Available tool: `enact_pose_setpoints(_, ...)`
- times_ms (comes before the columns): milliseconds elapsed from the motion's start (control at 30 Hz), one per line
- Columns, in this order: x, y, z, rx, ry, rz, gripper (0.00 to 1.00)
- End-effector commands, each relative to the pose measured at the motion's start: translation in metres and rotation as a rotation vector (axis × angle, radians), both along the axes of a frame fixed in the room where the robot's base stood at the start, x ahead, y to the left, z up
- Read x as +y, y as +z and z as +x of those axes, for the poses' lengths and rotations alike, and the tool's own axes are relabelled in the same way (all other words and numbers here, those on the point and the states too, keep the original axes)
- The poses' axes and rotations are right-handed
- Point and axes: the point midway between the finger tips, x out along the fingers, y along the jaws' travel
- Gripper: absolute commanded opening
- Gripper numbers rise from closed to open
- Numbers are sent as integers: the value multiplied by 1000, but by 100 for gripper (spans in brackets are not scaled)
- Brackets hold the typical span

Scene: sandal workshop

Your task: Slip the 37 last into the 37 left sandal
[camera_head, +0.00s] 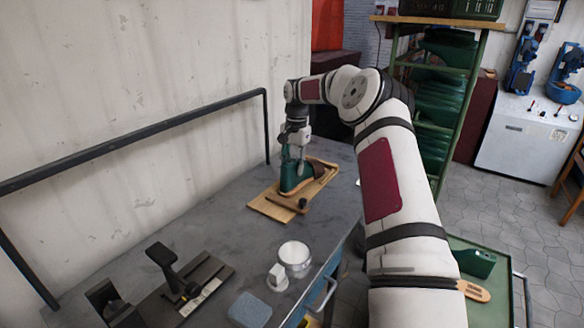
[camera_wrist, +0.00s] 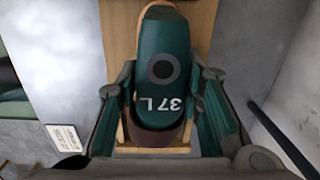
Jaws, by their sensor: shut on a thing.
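The green last (camera_wrist: 165,40), marked "37 L" and with a dark round hole in its top, stands between the fingers of my gripper (camera_wrist: 163,100), which is shut on it. In the head view the last (camera_head: 290,180) is upright over the wooden board (camera_head: 268,208) on the bench. A sandal with a tan sole and dark brown strap (camera_head: 319,170) lies on the board, against the last. In the wrist view a brown band (camera_wrist: 155,139) crosses the lower end of the last. How deep the last sits in the sandal is hidden.
A dark-knobbed piece (camera_head: 302,203) lies at the board's front edge. A white round tin (camera_head: 295,256), a grey-blue block (camera_head: 250,310) and a black clamp-like tool (camera_head: 175,270) stand nearer on the bench. A black rail (camera_head: 150,140) runs along the wall. A green cart (camera_head: 470,262) is at right.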

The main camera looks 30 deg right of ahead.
Motion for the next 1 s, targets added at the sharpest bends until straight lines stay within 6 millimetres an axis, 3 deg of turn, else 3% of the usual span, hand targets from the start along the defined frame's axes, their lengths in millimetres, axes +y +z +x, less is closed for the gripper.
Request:
enact_pose_setpoints(67,0,2,0,-3,0,-2,6)
enact_pose_setpoints(100,0,2,0,-3,0,-2,41)
enact_pose_setpoints(200,0,2,0,-3,0,-1,57)
enact_pose_setpoints(467,0,0,0,1,0,0,57)
enact_pose_setpoints(633,-1,11,0,0,0,-3,57)
enact_pose_setpoints(1000,-5,82,0,-5,0,-3,57)
